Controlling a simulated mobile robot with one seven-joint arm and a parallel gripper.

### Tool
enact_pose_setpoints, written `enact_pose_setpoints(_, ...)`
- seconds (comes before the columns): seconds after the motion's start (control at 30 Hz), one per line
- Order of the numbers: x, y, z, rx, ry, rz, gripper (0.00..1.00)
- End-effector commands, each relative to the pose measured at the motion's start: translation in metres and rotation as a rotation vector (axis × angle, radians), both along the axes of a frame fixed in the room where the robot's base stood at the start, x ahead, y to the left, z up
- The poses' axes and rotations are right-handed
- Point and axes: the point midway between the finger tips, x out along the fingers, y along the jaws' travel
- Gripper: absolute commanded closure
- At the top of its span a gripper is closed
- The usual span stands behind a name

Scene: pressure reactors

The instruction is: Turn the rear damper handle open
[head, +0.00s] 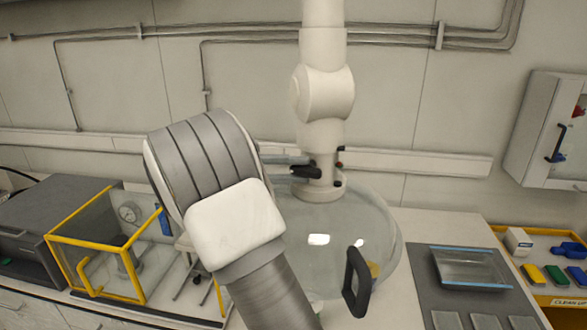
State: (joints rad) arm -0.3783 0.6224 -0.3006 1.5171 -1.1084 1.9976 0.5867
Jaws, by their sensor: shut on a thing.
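A white extraction arm (323,92) hangs from the top and ends in a clear dome hood (375,225). Its white collar (319,185) carries small dark parts where the hood joins the arm. My gripper (303,171) is mostly hidden behind my own arm. Its dark end reaches the left side of the collar and is shut on the rear damper handle there. The handle is small and largely covered, so its exact angle cannot be told.
A black grip handle (357,283) stands on the hood's front. A yellow-framed clear box (95,245) with a gauge is at left. A grey mat (425,290) with a clear tray (468,268) and a yellow bin (545,285) are at right. A wall cabinet (540,130) hangs at right.

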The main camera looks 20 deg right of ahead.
Motion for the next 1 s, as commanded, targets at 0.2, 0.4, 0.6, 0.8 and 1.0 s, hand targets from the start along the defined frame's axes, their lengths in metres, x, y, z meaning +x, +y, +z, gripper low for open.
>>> enact_pose_setpoints(0.2,-0.0002,-0.0002,0.0000,-0.004,0.004,-0.001,1.00)
enact_pose_setpoints(0.4,-0.0002,-0.0002,0.0000,-0.003,0.003,-0.001,0.60)
enact_pose_setpoints(0.6,-0.0002,-0.0002,0.0000,-0.002,0.002,-0.001,0.45)
enact_pose_setpoints(0.8,-0.0002,-0.0001,0.0000,-0.002,0.002,0.000,0.45)
enact_pose_setpoints(1.0,0.0000,-0.0006,0.0000,-0.002,0.002,-0.001,0.45)
